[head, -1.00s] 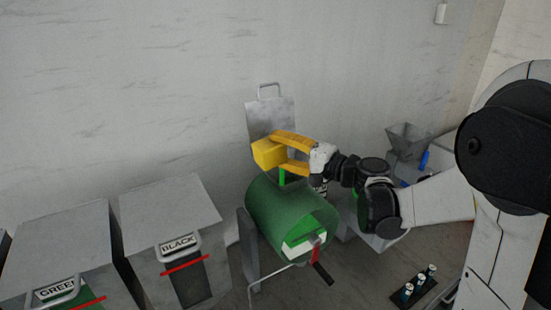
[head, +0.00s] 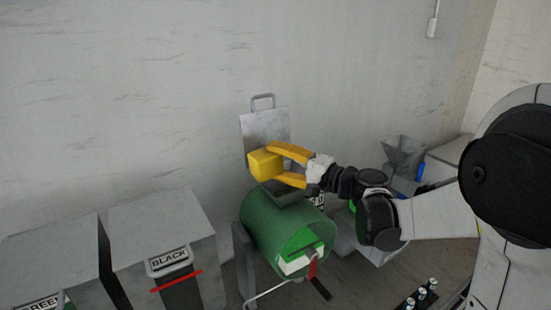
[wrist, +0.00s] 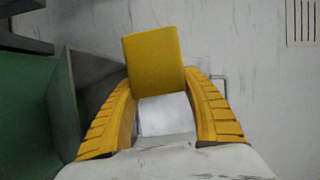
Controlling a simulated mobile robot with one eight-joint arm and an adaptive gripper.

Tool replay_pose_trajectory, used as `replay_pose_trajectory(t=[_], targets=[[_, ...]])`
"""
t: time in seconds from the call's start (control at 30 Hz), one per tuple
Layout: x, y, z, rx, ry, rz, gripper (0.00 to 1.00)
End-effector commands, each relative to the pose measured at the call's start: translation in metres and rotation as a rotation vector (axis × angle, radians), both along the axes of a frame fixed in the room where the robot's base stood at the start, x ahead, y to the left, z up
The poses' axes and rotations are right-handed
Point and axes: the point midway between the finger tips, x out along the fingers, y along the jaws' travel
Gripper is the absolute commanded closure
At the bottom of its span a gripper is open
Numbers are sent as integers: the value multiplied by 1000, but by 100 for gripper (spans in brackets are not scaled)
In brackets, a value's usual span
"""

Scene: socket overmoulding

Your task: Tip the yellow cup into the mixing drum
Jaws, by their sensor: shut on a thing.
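The yellow cup (head: 263,164) is a boxy block shape, held above the top of the green mixing drum (head: 275,222) in the head view. My gripper (head: 277,165) has its two yellow fingers shut on it from the right. The cup looks tilted; its mouth and contents are hidden. A grey-green hopper-like opening (head: 286,193) shows on top of the drum, just below the fingers. In the wrist view the cup (wrist: 155,60) sits between both fingers (wrist: 160,85), with the drum (wrist: 25,120) at the left edge.
A grey plate with a handle (head: 265,122) stands behind the drum against the wall. Grey bins, one labelled BLACK (head: 162,225), stand at the left. A grey funnel (head: 404,152) is at the right. Small bottles (head: 422,292) stand low right.

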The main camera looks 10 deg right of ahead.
Motion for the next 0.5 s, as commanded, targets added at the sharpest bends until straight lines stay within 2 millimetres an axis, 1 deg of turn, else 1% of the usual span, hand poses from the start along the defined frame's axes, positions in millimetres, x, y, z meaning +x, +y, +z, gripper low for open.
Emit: replay_pose_trajectory(t=[0.03, 0.13, 0.2, 0.37, 0.43, 0.5], targets=[[-1, 3, 3, -63, -20, 2, 77], [-2, 6, 1, -185, -59, 3, 77], [-2, 6, -2, -211, -68, 2, 77], [-1, 6, -3, -211, -69, 2, 77], [-3, 10, -2, -251, -81, 4, 77], [-6, 17, -2, -339, -109, 4, 77]])
